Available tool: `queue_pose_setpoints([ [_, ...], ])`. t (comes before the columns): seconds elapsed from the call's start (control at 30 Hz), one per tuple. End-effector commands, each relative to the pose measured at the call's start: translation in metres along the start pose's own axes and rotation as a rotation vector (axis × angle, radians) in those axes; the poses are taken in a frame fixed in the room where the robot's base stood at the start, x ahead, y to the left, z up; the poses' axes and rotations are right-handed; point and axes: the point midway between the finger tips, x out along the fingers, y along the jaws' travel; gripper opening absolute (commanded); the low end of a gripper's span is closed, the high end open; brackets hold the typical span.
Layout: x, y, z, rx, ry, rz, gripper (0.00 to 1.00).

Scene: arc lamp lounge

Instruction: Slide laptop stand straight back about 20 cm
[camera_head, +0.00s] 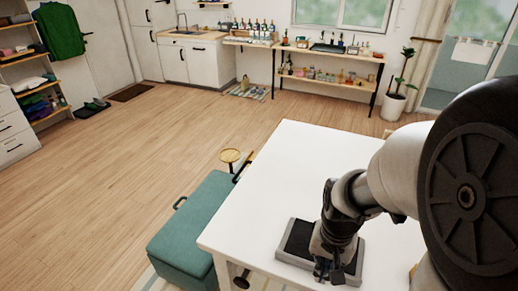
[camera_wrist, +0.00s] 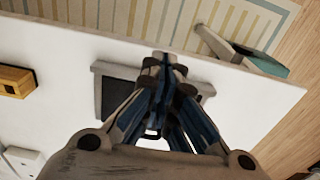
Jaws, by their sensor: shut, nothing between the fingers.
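The laptop stand (camera_head: 298,238) is a low grey frame with a dark top. It lies flat on the white table (camera_head: 290,165), close to the table's near edge. My gripper (camera_head: 328,275) points down over the stand's near side and covers part of it. In the wrist view, the stand (camera_wrist: 112,92) shows on both sides of my gripper (camera_wrist: 164,62), whose fingers are together and empty. The fingertips are at the stand's edge; I cannot tell if they touch it.
The table beyond the stand is bare. In the wrist view, a yellow wooden object (camera_wrist: 15,82) lies left of the stand.

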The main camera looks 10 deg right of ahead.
Motion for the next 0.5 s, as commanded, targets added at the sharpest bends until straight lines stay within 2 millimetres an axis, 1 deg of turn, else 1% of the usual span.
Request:
queue_pose_setpoints([
  [0.03,0.007,0.002,-0.001,0.017,-0.013,0.004,0.00],
  [0.27,0.028,0.004,-0.002,0.033,-0.022,0.008,0.00],
  [0.37,0.046,0.004,-0.001,0.032,-0.024,0.008,0.00],
  [0.5,0.078,0.004,0.000,0.031,-0.024,0.008,0.00],
])
